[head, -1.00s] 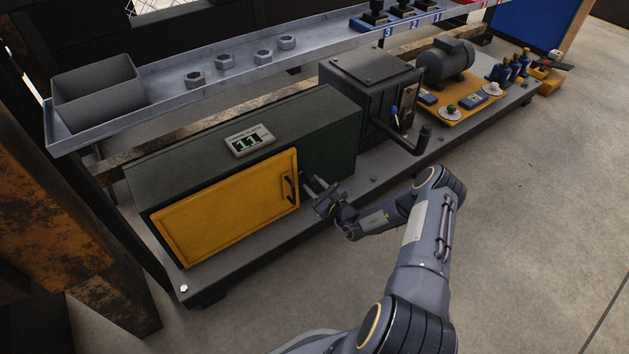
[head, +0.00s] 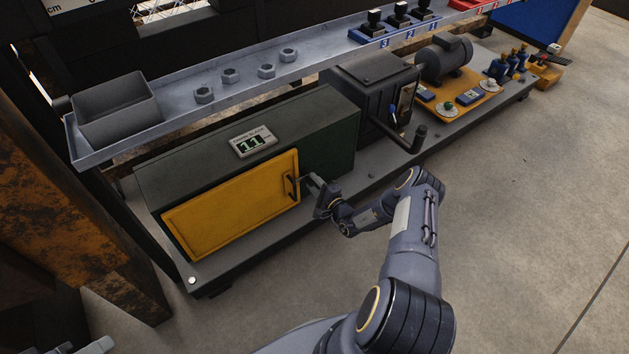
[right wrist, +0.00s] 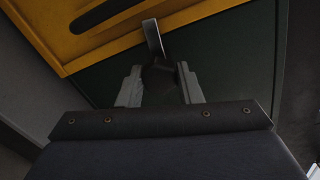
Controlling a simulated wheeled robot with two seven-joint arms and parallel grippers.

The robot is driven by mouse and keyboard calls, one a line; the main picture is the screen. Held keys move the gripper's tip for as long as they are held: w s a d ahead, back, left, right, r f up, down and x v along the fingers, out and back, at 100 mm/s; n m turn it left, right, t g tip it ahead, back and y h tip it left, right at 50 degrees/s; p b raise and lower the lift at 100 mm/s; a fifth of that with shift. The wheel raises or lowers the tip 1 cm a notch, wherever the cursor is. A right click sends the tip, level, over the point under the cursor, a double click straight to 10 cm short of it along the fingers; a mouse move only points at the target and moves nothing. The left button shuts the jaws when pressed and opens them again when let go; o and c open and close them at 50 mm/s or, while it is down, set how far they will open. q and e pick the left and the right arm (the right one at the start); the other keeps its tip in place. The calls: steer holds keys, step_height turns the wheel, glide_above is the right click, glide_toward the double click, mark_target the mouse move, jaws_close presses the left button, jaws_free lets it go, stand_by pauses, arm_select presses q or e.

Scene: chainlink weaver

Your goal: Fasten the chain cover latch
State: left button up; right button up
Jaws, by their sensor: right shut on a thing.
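The yellow chain cover (head: 228,208) sits on the front of the dark green housing (head: 335,148) and looks closed, its edges lying against the front. A black handle (head: 291,188) is at its right end. My right gripper (head: 313,184) is at the cover's right edge, beside the handle. In the right wrist view, its fingers (right wrist: 161,84) are shut on a dark part of the latch. The latch's light grey lever (right wrist: 153,38) reaches from between them over the yellow edge. Grey parts of what looks like my left gripper (head: 90,347) show at the bottom left corner.
A display reading 11 (head: 254,142) is on the housing's top. A grey shelf (head: 180,112) with a bin (head: 118,108) and several nuts runs above. A black crank (head: 415,140) sticks out right of the housing. The floor in front (head: 510,230) is clear.

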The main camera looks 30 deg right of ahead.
steer(key=shift+n+p, duration=0.4)
steer(key=shift+n, duration=0.4)
steer(key=o, duration=1)
steer(key=s, duration=0.2)
steer(key=s+p, duration=0.1)
steer(key=s, duration=0.2)
steer(key=s+p, duration=0.1)
steer(key=s, duration=0.1)
steer(key=shift+s+d+r, duration=0.1)
steer(key=shift+s+d, duration=0.2)
steer(key=shift+s, duration=0.1)
